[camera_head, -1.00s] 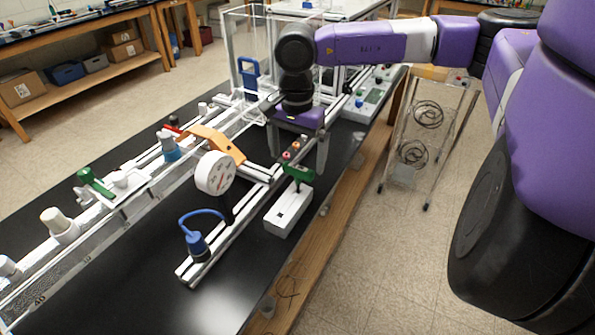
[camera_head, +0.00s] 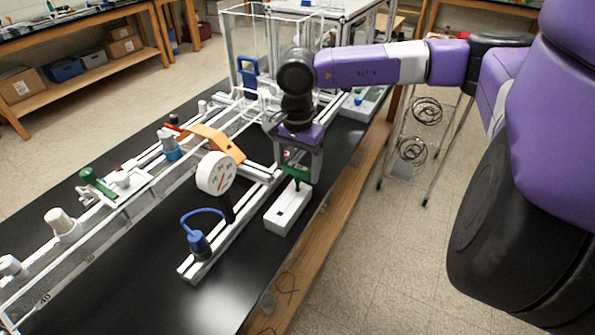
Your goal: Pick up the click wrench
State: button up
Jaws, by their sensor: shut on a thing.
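The click wrench, which I take to be the green-topped tool (camera_head: 296,171) with a dark shaft, stands upright at the far end of a white block (camera_head: 285,213). Its lower end still meets the block's top. My gripper (camera_head: 299,174) comes down from above with a finger on each side of the green top and is shut on it. The fingers and palm hide part of the tool.
A white dial gauge (camera_head: 216,174) and a blue fitting with a hose (camera_head: 198,243) stand left of the block on the extrusion rails. An orange bracket (camera_head: 217,141) is behind. The black bench top (camera_head: 150,275) is clear in front.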

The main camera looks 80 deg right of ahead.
jog(key=shift+r, duration=0.1)
notch_tip(320, 180, up, 20)
jog(key=b, duration=0.3)
dwell(0.3)
jog(key=o, duration=0.8)
jog(key=shift+c, duration=0.2)
jog(key=c, duration=1.1)
jog(key=shift+r+p, duration=1.95)
jog(key=shift+r, duration=1.25)
